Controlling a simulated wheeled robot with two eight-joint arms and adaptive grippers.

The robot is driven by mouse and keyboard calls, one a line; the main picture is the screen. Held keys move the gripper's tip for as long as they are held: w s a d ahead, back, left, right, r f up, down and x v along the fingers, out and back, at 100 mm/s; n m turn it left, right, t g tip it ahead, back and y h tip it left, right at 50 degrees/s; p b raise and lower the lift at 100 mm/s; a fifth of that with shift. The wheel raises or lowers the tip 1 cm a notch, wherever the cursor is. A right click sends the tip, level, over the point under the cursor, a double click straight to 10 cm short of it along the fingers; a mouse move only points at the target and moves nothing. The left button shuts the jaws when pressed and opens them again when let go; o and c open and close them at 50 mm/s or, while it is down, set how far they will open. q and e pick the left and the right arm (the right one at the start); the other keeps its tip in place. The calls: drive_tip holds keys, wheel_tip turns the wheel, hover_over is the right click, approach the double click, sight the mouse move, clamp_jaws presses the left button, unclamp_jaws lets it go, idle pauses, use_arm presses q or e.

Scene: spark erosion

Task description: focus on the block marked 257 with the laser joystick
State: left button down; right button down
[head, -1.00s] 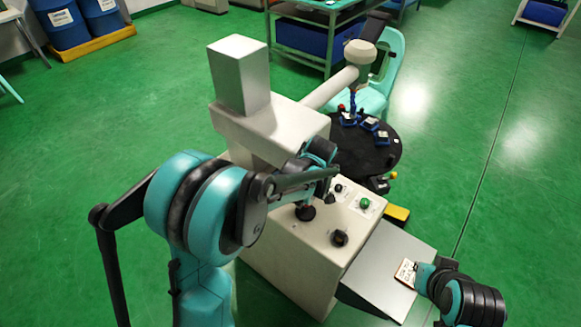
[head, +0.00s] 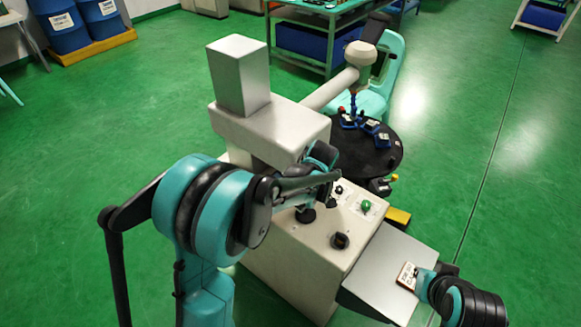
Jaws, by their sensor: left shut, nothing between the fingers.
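The laser machine (head: 300,250) is a pale box with a control panel on top. A black joystick-like knob (head: 306,214) stands on the panel's left part, just under my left gripper (head: 328,183). The gripper is shut and empty; its arm hides part of the panel, and I cannot tell whether it touches a control. Several small blocks in blue holders (head: 371,126) sit on a round black table (head: 358,165) under the laser head (head: 360,54). Their markings, including 257, are too small to read. My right gripper (head: 421,282) is at a small marked plate (head: 407,276); its fingers are unclear.
The panel also has a green knob (head: 366,206) and a black knob (head: 340,241). A grey sloping shelf (head: 390,275) juts from the machine's right. A teal chair (head: 392,70) stands behind the round table. The green floor at right is clear.

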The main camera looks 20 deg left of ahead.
use_arm(q)
drive_tip(key=shift+w+d, duration=0.3)
drive_tip(key=shift+w, duration=0.55)
idle(0.6)
drive_tip(key=shift+s+a, duration=0.3)
drive_tip(key=shift+s, duration=0.45)
drive_tip(key=shift+s+a, duration=0.25)
drive_tip(key=shift+s, duration=0.45)
drive_tip(key=shift+r, duration=0.1)
wheel_tip(320, 180, up, 7)
drive_tip(key=p, duration=0.5)
